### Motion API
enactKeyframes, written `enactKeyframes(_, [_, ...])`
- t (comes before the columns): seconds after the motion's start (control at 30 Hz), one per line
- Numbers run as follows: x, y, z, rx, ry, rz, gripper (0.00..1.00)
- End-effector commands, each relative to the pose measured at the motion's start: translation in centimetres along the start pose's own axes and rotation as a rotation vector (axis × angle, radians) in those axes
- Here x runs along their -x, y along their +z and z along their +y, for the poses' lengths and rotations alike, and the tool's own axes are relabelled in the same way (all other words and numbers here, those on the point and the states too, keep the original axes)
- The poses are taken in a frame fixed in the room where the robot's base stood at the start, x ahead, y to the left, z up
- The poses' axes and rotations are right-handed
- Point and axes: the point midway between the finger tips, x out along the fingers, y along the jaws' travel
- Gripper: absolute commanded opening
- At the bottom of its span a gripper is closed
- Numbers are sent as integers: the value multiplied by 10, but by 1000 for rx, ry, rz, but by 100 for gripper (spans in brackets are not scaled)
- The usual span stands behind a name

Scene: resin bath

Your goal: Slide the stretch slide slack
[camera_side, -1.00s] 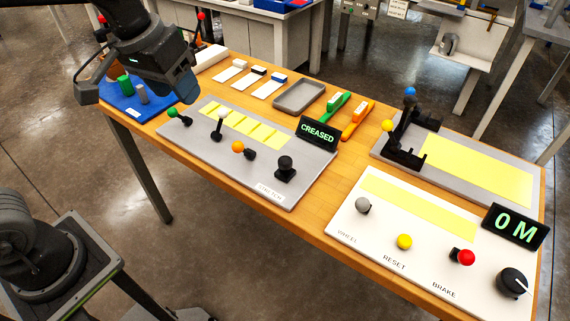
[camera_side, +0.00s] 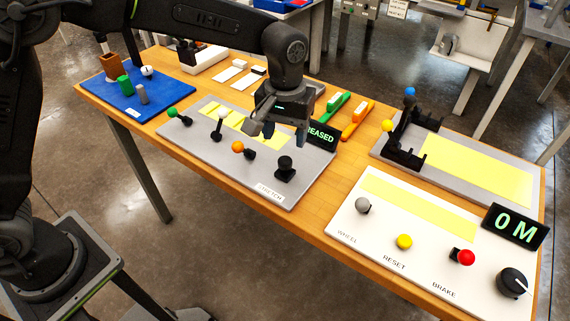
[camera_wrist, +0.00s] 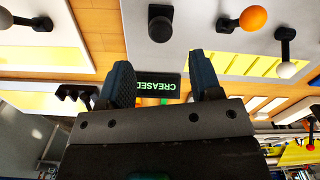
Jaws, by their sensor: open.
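The stretch panel (camera_side: 222,168) is a grey board labelled STRETCH on the wooden table. It carries a green-knobbed lever (camera_side: 173,113), a white-knobbed lever (camera_side: 221,112), an orange-knobbed lever (camera_side: 238,147) and a black knob (camera_side: 285,168). I cannot tell which one is the slide. A display (camera_side: 321,136) reads CREASED, partly hidden by my gripper in the side view. My gripper (camera_side: 283,134) is open and empty above the panel's far right part, near the display. In the wrist view its fingers (camera_wrist: 163,85) stand apart, with the display between them and the black knob (camera_wrist: 159,28) beyond.
To the right stand a white panel (camera_side: 375,240) with WHEEL, RESET and BRAKE controls and a 0 M display (camera_side: 516,227), and a grey board with a black stand (camera_side: 404,150). Behind lie green (camera_side: 335,106) and orange (camera_side: 357,119) tools. A blue mat (camera_side: 165,97) is at left.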

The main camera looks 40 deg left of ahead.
Motion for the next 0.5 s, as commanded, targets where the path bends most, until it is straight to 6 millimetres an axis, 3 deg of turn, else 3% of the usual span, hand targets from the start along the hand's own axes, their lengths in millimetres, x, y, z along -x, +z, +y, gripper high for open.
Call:
enactKeyframes(0.3, [-65, 1, -1, 0, -2, -3, 58])
enactKeyframes(0.5, [-89, 0, -1, 0, -1, -1, 58])
